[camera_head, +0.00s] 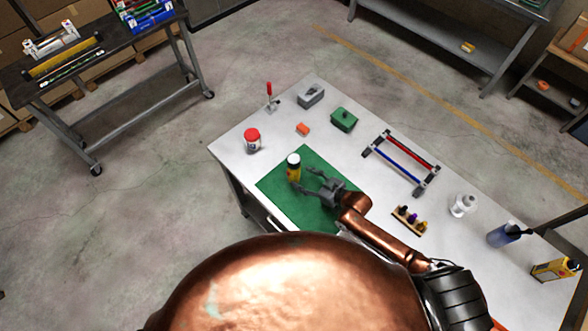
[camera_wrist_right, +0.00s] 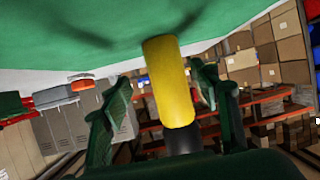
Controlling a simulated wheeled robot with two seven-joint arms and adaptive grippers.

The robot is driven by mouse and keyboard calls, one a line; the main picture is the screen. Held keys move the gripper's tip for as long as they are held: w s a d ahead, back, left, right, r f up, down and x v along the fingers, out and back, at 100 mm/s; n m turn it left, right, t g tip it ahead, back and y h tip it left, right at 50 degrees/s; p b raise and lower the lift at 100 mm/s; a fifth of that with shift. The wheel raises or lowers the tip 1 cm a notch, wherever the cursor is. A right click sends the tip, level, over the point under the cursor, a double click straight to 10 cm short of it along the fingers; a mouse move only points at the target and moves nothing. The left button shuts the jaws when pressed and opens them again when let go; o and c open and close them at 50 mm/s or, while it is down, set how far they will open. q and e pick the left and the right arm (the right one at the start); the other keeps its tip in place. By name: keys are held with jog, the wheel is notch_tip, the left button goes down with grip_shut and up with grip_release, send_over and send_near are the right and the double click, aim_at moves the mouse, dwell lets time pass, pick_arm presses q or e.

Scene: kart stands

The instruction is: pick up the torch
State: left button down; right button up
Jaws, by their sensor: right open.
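The torch (camera_head: 293,168), a yellow cylinder with a black head, stands upright on the green mat (camera_head: 275,190) on the white table. My right gripper (camera_head: 302,179) is open, low over the mat, with its fingertips right at the torch. In the right wrist view, which is upside down, the torch (camera_wrist_right: 166,80) appears between the two spread fingers (camera_wrist_right: 162,103), with a visible gap on each side. I cannot tell how deep it sits between them. My left gripper is not in view.
A red-lidded jar (camera_head: 252,141) and an orange block (camera_head: 303,129) stand beyond the mat. A green box (camera_head: 344,119), a stand with red and blue bars (camera_head: 400,165), small bottles in a wooden holder (camera_head: 410,220) and a white bottle (camera_head: 462,205) stand farther right.

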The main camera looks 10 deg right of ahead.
aim_at(294, 175)
jog(key=w+a, duration=0.1)
jog(key=w+a+f, duration=0.1)
jog(key=a, duration=0.1)
jog(key=shift+w+p, duration=0.15)
jog(key=shift+p, duration=0.25)
jog(key=shift+w+a+f, duration=0.2)
jog(key=shift+w+f, duration=0.15)
jog(key=shift+w, duration=0.05)
jog(key=shift+c, duration=0.4)
jog(key=shift+r, duration=0.1)
jog(key=c, duration=1.4)
